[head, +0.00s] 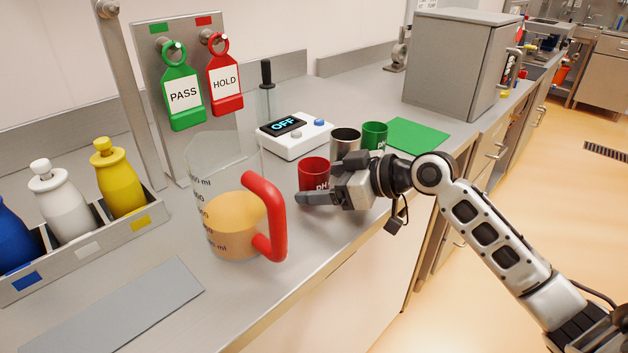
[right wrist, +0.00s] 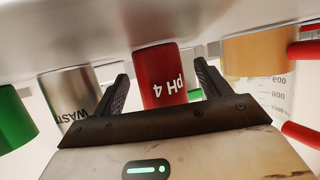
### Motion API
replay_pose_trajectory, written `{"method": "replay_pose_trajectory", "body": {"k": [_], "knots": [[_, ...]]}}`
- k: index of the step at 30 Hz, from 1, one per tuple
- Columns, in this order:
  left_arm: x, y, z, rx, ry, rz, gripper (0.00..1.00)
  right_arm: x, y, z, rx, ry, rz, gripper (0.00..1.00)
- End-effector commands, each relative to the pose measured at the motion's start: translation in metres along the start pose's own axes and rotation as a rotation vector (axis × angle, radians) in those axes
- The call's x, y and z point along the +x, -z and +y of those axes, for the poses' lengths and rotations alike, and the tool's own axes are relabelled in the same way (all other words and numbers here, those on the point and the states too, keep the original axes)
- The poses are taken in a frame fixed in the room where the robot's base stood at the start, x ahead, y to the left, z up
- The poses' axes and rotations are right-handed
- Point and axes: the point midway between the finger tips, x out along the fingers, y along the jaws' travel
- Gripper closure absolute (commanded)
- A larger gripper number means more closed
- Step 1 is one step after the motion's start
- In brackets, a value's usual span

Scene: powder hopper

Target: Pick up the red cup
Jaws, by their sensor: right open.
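The red cup (head: 313,172), marked "pH", stands upright on the grey counter, its lower right part hidden by my right gripper (head: 319,179). That gripper is open, with one finger on the near side of the cup and the other towards its far right side. In the right wrist view, which is upside down, the red cup (right wrist: 162,78) reads "pH 4" and shows between the two spread fingers of my right gripper (right wrist: 163,72). I see no finger touching it; how deep it sits between them I cannot tell. My left gripper is not in view.
A metal cup (head: 345,141) and a green cup (head: 374,135) stand just behind the gripper. A clear jug (head: 222,170) with a red handle stands left of the red cup. A white device (head: 296,137) reading "OFF" is behind. The counter's front edge is close.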

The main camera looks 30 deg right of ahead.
Motion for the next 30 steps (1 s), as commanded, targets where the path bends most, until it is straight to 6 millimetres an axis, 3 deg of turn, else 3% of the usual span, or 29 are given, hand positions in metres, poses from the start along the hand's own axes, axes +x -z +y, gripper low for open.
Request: {"method": "replay_pose_trajectory", "body": {"k": [4, 11, 16, 17, 30], "knots": [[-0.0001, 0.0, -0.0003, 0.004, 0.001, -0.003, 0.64, 0.0132, 0.0003, 0.0001, -0.001, -0.001, 0.0, 0.24], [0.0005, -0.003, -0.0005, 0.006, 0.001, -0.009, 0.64, 0.0144, -0.0006, 0.0002, -0.002, -0.002, -0.001, 0.24], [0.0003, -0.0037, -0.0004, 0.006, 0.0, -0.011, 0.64, 0.0142, -0.0006, 0.0001, -0.002, -0.002, -0.001, 0.71], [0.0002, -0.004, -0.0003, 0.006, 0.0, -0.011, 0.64, 0.0141, -0.0005, 0.0001, -0.002, -0.002, -0.001, 0.74], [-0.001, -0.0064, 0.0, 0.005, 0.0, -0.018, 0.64, 0.0129, 0.0025, 0.0002, -0.002, -0.002, 0.0, 0.73]]}}
